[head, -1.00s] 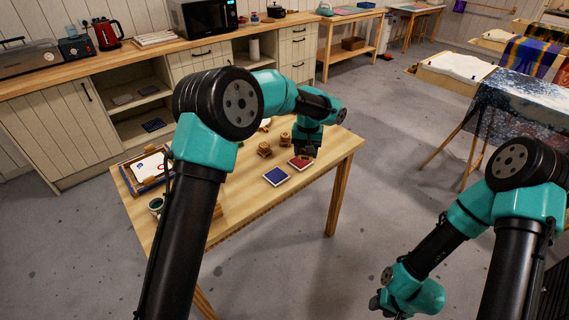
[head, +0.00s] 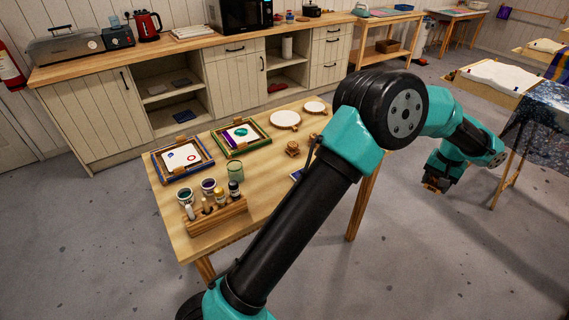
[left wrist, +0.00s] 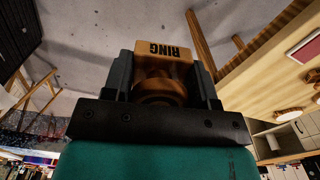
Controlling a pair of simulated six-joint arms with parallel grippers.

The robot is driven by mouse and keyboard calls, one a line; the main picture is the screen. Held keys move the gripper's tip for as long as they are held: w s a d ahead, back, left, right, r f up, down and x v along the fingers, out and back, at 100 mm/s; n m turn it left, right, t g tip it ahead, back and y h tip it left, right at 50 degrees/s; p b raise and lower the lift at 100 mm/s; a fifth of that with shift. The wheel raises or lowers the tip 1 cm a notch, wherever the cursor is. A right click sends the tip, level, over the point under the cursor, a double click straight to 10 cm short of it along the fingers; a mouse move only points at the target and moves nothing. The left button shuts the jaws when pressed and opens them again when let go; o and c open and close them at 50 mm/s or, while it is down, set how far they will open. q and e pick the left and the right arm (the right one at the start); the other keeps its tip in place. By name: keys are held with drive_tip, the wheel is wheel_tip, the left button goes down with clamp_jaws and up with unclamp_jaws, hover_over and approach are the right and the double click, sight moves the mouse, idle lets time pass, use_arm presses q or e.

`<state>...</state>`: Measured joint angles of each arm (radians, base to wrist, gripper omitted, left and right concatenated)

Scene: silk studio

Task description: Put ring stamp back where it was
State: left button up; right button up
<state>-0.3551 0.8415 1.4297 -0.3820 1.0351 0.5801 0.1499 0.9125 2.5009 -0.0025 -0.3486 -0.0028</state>
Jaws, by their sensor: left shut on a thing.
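My left gripper (head: 436,186) is shut on the ring stamp, a wooden block marked "RING" (left wrist: 169,52) with a rounded wooden part, clear in the left wrist view. In the head view the gripper appears to the right of the wooden table (head: 262,178), with grey floor behind it. Another wooden stamp (head: 292,149) stands on the table beside my left arm. My left arm hides the table's right part and most of a blue ink pad (head: 297,175). A red pad (left wrist: 306,47) shows in the left wrist view. My right gripper is out of view.
On the table are two framed trays (head: 182,158) (head: 240,136), round white-topped pieces (head: 284,118), ink jars (head: 208,186), a greenish cup (head: 235,169) and a wooden rack of bottles (head: 216,214). A dark patterned cloth (head: 541,110) hangs at the right.

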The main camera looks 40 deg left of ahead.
use_arm(q)
drive_tip(key=shift+a, duration=0.15)
drive_tip(key=s+a+f+n, duration=0.3)
drive_tip(key=s+a+n, duration=0.1)
drive_tip(key=a, duration=0.8)
drive_tip(key=s+a+f+n, duration=0.2)
drive_tip(key=s+a+n, duration=0.2)
drive_tip(key=a, duration=0.9)
drive_tip(key=s+a+f+n, duration=0.3)
drive_tip(key=s+a, duration=0.4)
drive_tip(key=a, duration=0.5)
drive_tip(key=shift+s+a+f+n, duration=0.15)
drive_tip(key=shift+s+f+n, duration=0.2)
drive_tip(key=shift+n, duration=0.05)
drive_tip(key=s+a+n, duration=0.1)
drive_tip(key=s+a, duration=0.1)
drive_tip(key=s, duration=0.1)
drive_tip(key=s+a+f+n, duration=0.1)
drive_tip(key=s+a, duration=0.1)
drive_tip(key=s, duration=0.1)
drive_tip(key=s+a+n, duration=0.1)
drive_tip(key=s+a, duration=0.1)
drive_tip(key=s, duration=0.1)
drive_tip(key=shift+s+a+f+n, duration=0.2)
drive_tip(key=shift+a+f+n, duration=0.1)
drive_tip(key=shift+a+f, duration=0.05)
